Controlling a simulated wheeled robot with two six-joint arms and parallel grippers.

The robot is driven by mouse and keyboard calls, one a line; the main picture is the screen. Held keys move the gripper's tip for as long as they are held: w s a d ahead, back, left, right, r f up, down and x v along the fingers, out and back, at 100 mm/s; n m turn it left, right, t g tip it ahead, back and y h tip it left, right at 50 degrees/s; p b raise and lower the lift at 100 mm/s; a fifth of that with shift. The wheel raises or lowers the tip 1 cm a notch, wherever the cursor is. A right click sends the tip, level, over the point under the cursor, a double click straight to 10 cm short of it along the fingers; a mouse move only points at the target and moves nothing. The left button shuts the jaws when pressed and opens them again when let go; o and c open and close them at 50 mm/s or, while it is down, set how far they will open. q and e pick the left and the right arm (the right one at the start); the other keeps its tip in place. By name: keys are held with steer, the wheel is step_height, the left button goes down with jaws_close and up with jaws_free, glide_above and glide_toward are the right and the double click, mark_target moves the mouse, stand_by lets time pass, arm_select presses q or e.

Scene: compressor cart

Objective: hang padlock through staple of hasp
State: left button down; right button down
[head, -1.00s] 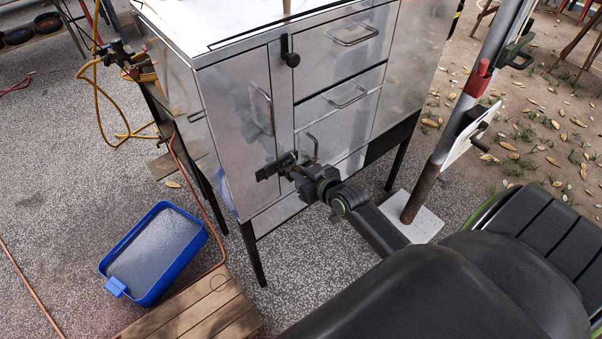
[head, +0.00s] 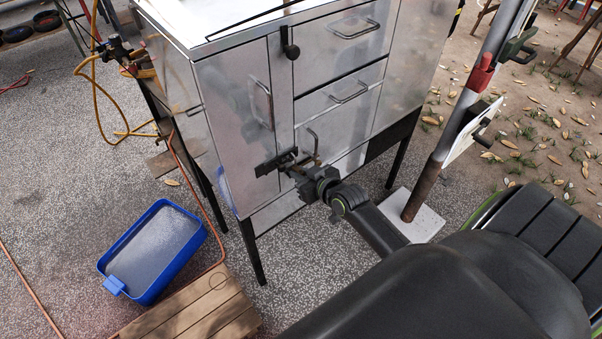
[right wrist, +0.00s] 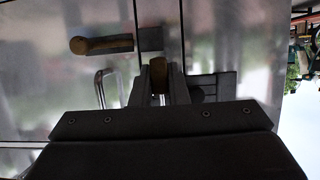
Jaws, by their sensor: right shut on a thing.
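My right gripper (head: 298,170) is at the front of the metal cabinet, beside the dark hasp plate (head: 276,163). It is shut on the padlock, whose brownish body (right wrist: 159,73) shows between the two dark fingers in the right wrist view. A bit of bright metal, likely the shackle (right wrist: 160,99), shows below that body in the picture. The dark hasp plate (right wrist: 215,86) is to the right of the fingers there. The staple is hidden or too small to tell, and I cannot tell whether the shackle touches it. My left gripper is out of view.
A dark latch with a brown end (right wrist: 95,45) shows nearby. A blue tray (head: 112,285) and wooden pallet (head: 190,310) lie left. A pole (head: 440,145) stands right.

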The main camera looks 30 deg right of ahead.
steer(key=shift+f+b, duration=0.4)
steer(key=shift+f, duration=0.1)
steer(key=c, duration=1.3)
jaws_free()
steer(key=shift+s, duration=0.1)
steer(key=p+v, duration=0.1)
steer(key=v, duration=1.6)
steer(key=shift+s+a+r, duration=0.1)
steer(key=shift+r, duration=0.1)
steer(key=shift+f, duration=0.1)
